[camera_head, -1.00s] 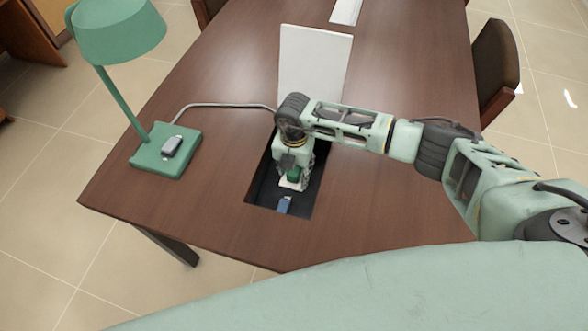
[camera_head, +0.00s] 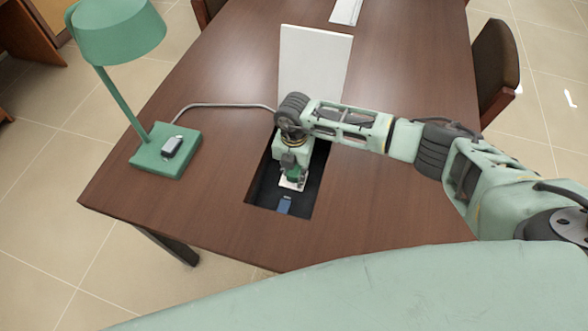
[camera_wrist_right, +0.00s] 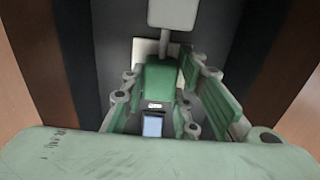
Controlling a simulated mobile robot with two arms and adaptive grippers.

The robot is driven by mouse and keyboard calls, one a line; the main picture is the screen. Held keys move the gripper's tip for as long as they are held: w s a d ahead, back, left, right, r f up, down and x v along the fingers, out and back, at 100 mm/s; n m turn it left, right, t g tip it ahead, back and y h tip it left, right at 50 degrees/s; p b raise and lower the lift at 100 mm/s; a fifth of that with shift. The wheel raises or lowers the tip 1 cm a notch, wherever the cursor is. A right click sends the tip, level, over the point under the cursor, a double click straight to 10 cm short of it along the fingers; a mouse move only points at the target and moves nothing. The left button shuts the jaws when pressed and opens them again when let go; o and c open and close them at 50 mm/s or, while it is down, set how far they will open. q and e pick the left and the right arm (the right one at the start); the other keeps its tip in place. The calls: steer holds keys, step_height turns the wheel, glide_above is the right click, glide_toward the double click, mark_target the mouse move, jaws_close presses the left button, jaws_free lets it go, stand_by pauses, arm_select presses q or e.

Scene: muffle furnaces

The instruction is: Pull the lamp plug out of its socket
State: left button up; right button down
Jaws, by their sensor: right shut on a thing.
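The lamp plug (camera_wrist_right: 160,80) looks like a green block in the right wrist view, with a pale stem above it. It sits between the fingers of my right gripper (camera_head: 293,176), which is shut on it. A pale plate (camera_wrist_right: 145,48) shows behind the plug, probably the socket; the contact between them is hidden. The gripper reaches down into the dark recess (camera_head: 266,191) in the table. The green lamp (camera_head: 116,30) stands at the table's left, and its grey cord (camera_head: 225,105) runs to behind my right wrist. My left gripper is not in view.
A white upright panel (camera_head: 315,60) stands behind the recess. A small blue rectangle (camera_head: 284,204) lies at the recess's near end. A small dark object (camera_head: 172,146) is on the lamp base (camera_head: 155,163). The brown table (camera_head: 385,205) is clear at the near right.

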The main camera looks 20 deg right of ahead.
step_height(320, 180, up, 4)
steer(key=shift+p, duration=1.15)
steer(key=shift+w+f, duration=0.15)
steer(key=c, duration=1.4)
jaws_free()
steer(key=shift+o, duration=0.2)
step_height(320, 180, up, 12)
